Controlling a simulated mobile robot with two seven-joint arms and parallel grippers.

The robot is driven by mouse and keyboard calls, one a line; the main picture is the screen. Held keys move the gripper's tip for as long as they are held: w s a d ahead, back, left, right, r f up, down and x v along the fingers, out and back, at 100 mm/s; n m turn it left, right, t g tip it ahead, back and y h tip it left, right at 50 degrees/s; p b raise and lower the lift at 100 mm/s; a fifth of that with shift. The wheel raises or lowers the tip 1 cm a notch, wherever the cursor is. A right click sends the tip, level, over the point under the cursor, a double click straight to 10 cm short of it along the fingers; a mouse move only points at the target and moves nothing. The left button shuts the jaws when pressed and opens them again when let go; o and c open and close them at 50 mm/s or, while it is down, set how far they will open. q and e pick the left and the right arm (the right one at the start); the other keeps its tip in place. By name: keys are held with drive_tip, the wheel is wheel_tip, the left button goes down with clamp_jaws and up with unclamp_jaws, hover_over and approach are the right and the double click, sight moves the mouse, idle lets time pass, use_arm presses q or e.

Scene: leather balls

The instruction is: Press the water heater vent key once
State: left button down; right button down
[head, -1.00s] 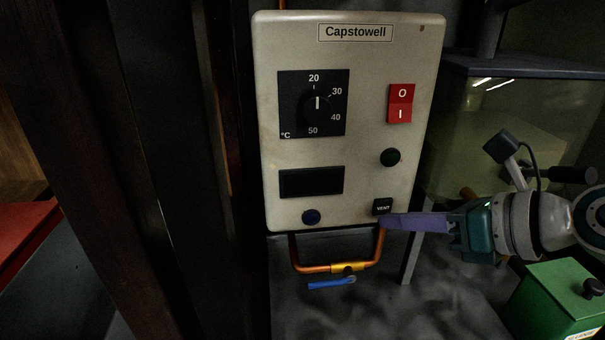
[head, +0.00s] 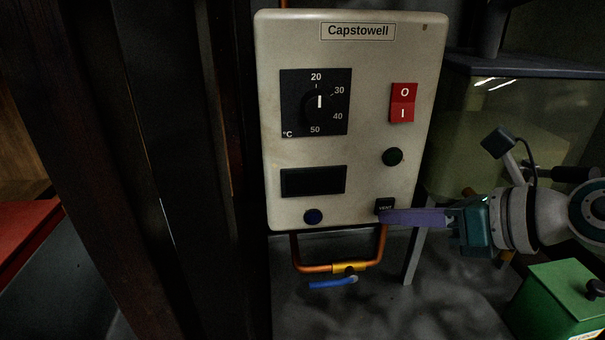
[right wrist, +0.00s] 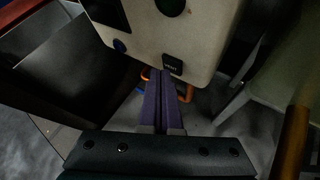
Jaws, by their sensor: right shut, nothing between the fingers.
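The water heater (head: 362,150) is a cream panel labelled Capstowell, with its front facing me. The small black vent key (head: 385,205) is at its lower right corner. It also shows in the right wrist view (right wrist: 172,65), near the ends of my fingers. My right gripper (head: 384,215) comes in from the right with its purple fingers shut and empty. Its tips overlap the lower edge of the key in the head view. I cannot tell whether they touch it or whether the key is pushed in. My left gripper is not in view.
The panel also carries a temperature dial (head: 318,102), a red rocker switch (head: 403,102), a green round light or button (head: 392,157), a dark display (head: 313,181) and a blue button (head: 313,217). Copper pipe with a blue-handled valve (head: 333,283) hangs below. A green box (head: 560,300) stands lower right.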

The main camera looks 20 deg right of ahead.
idle(0.5)
drive_tip(key=shift+w+d, duration=0.1)
drive_tip(key=shift+w, duration=0.3)
drive_tip(key=shift+s, duration=0.1)
idle(0.5)
drive_tip(key=shift+s+a+p, duration=0.2)
drive_tip(key=shift+s+p, duration=0.2)
drive_tip(key=shift+s, duration=0.3)
